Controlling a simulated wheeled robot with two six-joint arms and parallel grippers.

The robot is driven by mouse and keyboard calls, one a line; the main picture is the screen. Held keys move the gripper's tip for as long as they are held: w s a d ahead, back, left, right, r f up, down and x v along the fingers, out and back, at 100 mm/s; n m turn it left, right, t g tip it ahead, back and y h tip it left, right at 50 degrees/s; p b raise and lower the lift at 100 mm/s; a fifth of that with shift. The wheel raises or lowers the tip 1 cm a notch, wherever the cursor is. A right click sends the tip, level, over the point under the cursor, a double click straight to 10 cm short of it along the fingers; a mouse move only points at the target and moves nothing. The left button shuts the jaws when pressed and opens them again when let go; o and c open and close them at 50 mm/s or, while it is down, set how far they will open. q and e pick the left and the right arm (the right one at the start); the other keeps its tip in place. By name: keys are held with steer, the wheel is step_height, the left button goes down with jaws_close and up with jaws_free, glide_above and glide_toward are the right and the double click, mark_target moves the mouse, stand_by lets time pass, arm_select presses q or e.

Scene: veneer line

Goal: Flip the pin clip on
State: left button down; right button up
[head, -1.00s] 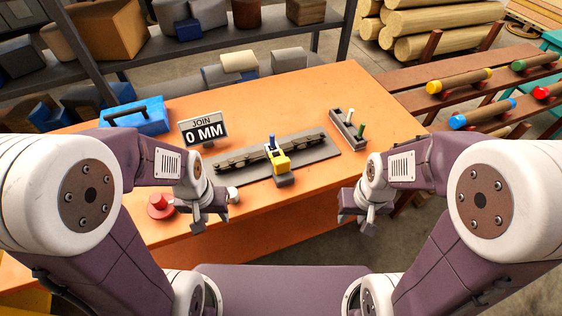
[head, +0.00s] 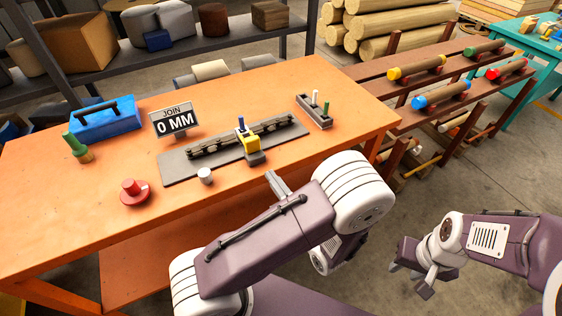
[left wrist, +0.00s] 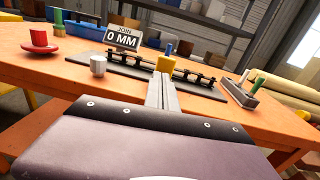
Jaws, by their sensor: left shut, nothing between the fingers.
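A grey joining fixture (head: 180,168) lies on the orange bench. It carries a dark, bumpy rail. A yellow clip (head: 252,144) with a blue pin (head: 241,124) and a dark grey front block (head: 256,158) stands at its middle. The clip also shows in the left wrist view (left wrist: 166,63). My left gripper (head: 271,177) is shut and empty, just in front of the grey block near the bench edge. In the left wrist view its fingers (left wrist: 161,82) point at the clip and hide its lower part; contact cannot be told. My right gripper (head: 411,277) is open and empty, off the bench.
A sign reading "JOIN 0 MM" (head: 174,121) stands behind the fixture. A white knob (head: 205,175) and red button (head: 132,191) are left of the clip. A pin holder (head: 313,113) is at right. A blue toolbox (head: 105,121) is at far left.

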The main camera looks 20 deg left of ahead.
arm_select(q)
steer(key=shift+d+f+m+t+h, duration=0.3)
steer(key=shift+d+f+m+t, duration=0.1)
steer(key=shift+d+f+m, duration=0.3)
glide_toward(253, 144)
steer(key=p+x, duration=0.1)
steer(key=x, duration=0.6)
steer(key=shift+f, duration=0.15)
steer(key=shift+d, duration=0.1)
